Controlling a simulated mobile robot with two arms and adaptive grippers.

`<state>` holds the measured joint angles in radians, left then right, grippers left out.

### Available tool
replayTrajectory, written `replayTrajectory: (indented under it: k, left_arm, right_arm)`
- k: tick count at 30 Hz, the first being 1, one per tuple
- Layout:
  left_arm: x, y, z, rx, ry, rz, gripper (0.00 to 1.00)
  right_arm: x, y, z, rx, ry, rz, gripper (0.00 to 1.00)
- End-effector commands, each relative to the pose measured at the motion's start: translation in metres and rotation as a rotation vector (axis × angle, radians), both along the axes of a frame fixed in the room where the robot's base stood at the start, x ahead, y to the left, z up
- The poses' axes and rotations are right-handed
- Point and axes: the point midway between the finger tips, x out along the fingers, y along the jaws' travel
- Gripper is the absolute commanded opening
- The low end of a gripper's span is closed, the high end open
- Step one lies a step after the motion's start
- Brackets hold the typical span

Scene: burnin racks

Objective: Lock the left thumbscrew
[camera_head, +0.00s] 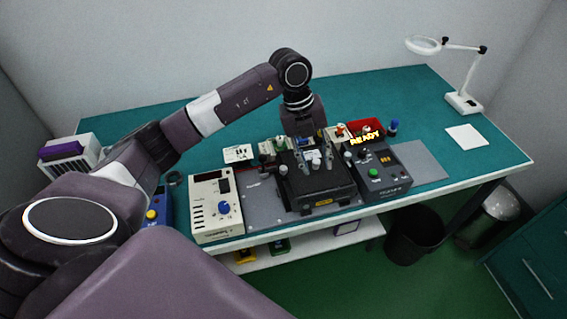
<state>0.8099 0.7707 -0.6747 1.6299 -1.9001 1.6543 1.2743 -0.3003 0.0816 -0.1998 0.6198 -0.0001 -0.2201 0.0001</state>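A black fixture (328,199) with a yellow label on its front sits on a grey plate near the middle of the table's front edge. My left gripper (316,167) comes down from above over the fixture's back part. Its two grey fingers look apart, with small pale parts of the fixture showing between and below them. Small knobs stand around the fixture's top, but they are too small and partly covered to tell which is the left thumbscrew or whether it is locked. Contact between fingers and fixture cannot be told. My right gripper is not in view.
A beige instrument with a blue knob (224,207) stands left of the fixture. A dark control box (387,185) with a green button stands right, below a glowing READY sign. A red bin (362,127) is behind. A magnifier lamp (463,103) stands far right. The back table is clear.

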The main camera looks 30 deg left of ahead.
Motion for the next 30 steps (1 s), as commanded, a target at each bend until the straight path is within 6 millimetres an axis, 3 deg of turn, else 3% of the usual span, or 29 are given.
replayTrajectory:
  k: [1, 3, 7, 11, 24, 30]
  left_arm:
    - [0.000, 0.030, 0.005, 0.085, 0.027, 0.046, 0.33]
    - [-0.003, 0.061, 0.010, 0.176, 0.063, 0.102, 0.33]
    - [-0.009, 0.089, 0.015, 0.260, 0.100, 0.159, 0.33]
    - [-0.011, 0.093, 0.008, 0.274, 0.109, 0.168, 0.33]
    - [-0.011, 0.092, -0.055, 0.270, 0.107, 0.163, 0.33]
    - [-0.010, 0.092, -0.061, 0.270, 0.103, 0.162, 0.33]
  right_arm:
    - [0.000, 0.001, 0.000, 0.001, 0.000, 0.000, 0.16]
    - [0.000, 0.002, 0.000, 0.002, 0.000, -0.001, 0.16]
    - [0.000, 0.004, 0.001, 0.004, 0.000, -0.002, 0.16]
    - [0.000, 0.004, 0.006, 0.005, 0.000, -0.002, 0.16]
    - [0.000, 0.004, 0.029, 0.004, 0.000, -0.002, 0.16]
    - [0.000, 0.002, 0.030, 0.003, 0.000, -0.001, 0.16]
